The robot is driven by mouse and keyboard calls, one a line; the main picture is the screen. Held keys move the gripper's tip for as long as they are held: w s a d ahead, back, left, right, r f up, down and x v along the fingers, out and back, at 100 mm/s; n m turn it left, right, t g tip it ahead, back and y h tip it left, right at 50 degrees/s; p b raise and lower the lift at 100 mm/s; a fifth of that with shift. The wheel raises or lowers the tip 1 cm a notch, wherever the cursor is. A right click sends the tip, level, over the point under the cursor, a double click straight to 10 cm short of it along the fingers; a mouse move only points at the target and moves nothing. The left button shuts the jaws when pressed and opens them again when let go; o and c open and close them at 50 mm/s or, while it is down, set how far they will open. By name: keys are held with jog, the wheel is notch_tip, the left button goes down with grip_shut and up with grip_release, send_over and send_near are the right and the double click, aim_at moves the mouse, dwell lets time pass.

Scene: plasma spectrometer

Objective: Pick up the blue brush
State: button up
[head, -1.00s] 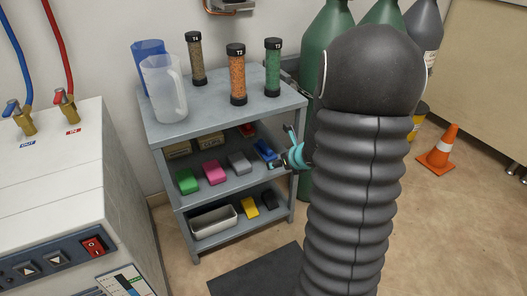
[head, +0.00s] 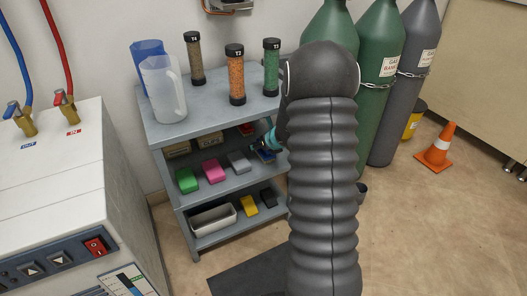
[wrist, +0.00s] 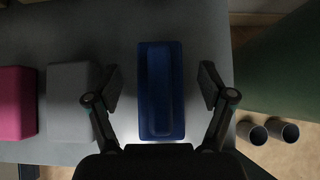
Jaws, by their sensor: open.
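The blue brush (wrist: 160,90) is a dark blue block with a raised rounded top. In the wrist view it lies on the grey shelf between the two fingers of my gripper (wrist: 161,88). The fingers are open, with a gap on each side of the brush. In the head view the blue brush (head: 264,155) shows at the right end of the middle shelf (head: 222,187), partly covered by my gripper (head: 266,144). My arm hides much of the gripper there.
A grey block (head: 239,162), a pink block (head: 213,171) and a green block (head: 187,180) stand left of the brush. The top shelf (head: 205,115) is above, bearing tubes and jugs. Green gas cylinders (head: 381,95) stand to the right.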

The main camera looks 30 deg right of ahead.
jog(key=shift+x, duration=0.8)
jog(key=shift+c, duration=0.2)
jog(key=c, duration=1.2)
jog(key=shift+r, duration=0.15)
jog(key=shift+r+p, duration=0.35)
jog(key=shift+r, duration=0.25)
jog(key=shift+s+d+b, duration=0.15)
jog(key=shift+s+b, duration=0.65)
jog(key=shift+s, duration=3.75)
jog(key=shift+s+d+b, duration=0.15)
jog(key=shift+s+b, duration=0.6)
jog(key=shift+s, duration=3.75)
